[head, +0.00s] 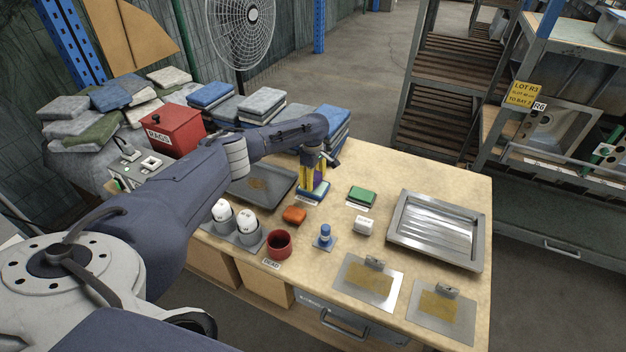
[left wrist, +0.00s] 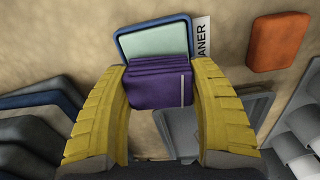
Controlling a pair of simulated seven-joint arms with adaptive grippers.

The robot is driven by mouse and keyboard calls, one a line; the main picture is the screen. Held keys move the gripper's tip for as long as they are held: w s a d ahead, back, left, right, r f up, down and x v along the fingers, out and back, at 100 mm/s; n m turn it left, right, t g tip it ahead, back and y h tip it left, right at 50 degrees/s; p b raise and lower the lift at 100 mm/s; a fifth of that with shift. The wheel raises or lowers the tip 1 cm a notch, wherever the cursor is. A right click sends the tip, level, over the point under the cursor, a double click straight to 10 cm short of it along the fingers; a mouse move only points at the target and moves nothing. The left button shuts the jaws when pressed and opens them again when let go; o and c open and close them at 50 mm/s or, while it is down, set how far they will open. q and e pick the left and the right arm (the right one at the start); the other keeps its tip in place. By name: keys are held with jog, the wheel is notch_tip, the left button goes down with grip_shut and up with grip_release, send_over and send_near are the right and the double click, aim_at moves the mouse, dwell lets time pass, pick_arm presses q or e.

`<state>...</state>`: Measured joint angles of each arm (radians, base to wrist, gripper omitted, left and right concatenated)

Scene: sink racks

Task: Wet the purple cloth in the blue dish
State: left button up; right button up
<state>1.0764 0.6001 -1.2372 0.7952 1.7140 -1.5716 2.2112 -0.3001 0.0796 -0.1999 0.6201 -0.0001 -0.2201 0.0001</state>
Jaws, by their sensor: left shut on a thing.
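The folded purple cloth (left wrist: 160,88) is between the two yellow fingers of my left gripper (left wrist: 158,76), which is shut on it. In the head view the left gripper (head: 314,174) points down over the blue dish (head: 313,194), and only a little of the cloth shows between the fingers. In the left wrist view the blue dish (left wrist: 153,40) has a blue rim and a pale green inside, and the cloth hides its near edge. I cannot tell whether the cloth touches the dish. My right gripper is not in view.
Near the dish are an orange block (head: 294,215), a green pad (head: 362,195), a white block (head: 364,224) and a dark tray (head: 258,190). A red cup (head: 279,246) and small blue-topped bottle (head: 325,235) stand nearer. A metal tray (head: 398,236) lies right. Folded cloth stacks line the back.

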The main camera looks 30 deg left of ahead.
pick_arm(q)
jog(key=shift+f, duration=0.55)
dwell(1.5)
jog(key=shift+r, duration=3.55)
